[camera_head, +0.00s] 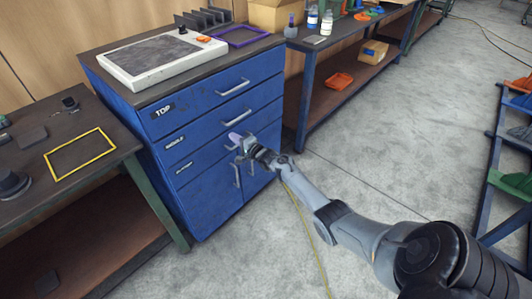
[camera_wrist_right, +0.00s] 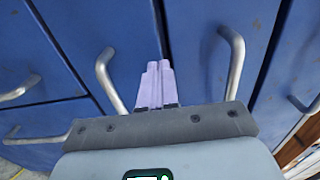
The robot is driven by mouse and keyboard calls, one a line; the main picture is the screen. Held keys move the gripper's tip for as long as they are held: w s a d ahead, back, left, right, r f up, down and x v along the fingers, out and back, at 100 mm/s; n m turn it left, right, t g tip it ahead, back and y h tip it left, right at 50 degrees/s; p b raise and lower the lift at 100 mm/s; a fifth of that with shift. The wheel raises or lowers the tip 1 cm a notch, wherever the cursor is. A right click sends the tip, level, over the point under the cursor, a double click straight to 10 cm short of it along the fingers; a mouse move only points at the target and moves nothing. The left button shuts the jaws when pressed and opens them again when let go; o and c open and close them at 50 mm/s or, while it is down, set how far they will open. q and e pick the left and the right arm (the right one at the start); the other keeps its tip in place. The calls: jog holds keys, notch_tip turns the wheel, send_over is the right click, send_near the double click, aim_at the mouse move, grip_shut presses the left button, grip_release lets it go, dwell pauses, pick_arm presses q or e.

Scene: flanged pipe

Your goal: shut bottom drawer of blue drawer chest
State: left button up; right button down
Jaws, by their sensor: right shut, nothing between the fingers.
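The blue drawer chest (camera_head: 205,215) stands left of centre in the head view. Its upper drawers carry TOP and MIDDLE labels. The bottom drawer (camera_head: 205,164) is below them, with a small label too blurred to read. It looks close to flush; any small gap cannot be told. My right gripper (camera_head: 235,138) is in front of this drawer and partly hides its handle. In the right wrist view its lilac fingers (camera_wrist_right: 157,82) are shut together and empty. They lie between the bottom drawer handle (camera_wrist_right: 106,80) and the middle drawer handle (camera_wrist_right: 235,62). Contact is unclear. My left gripper is out of view.
Two cupboard doors with upright handles (camera_head: 237,176) are under the drawers. A flat grey plate (camera_head: 150,62) and purple frame (camera_head: 236,37) lie on top. A bench with a yellow frame (camera_head: 80,154) stands left; a long bench (camera_head: 310,100) stands behind.

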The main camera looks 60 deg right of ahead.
jog(key=s+a+f+g+p, duration=0.1)
jog(key=s+a+f+p, duration=0.2)
jog(key=s, duration=0.5)
jog(key=s+a+f+p, duration=0.2)
jog(key=s+p, duration=0.2)
jog(key=s, duration=0.4)
jog(key=s+a+r+n+g+y+p, duration=0.2)
jog(key=s+a+r+n, duration=0.15)
jog(key=a, duration=0.75)
jog(key=s+a+r+n+g+y+p, duration=0.15)
jog(key=s+a+n, duration=0.3)
jog(key=a, duration=0.65)
jog(key=s+a+r+n+g+y+p, duration=0.2)
jog(key=s+a+r+n+g+p, duration=0.15)
jog(key=a, duration=0.65)
jog(key=s+a+r+n+g+h, duration=0.1)
jog(key=s+a+r+n+g, duration=0.45)
jog(key=s+r+n, duration=0.35)
pick_arm(q)
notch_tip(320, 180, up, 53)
jog(key=p, duration=3.8)
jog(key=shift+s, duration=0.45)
pick_arm(e)
notch_tip(320, 180, up, 37)
jog(key=s+n, duration=0.2)
jog(key=shift+d, duration=0.45)
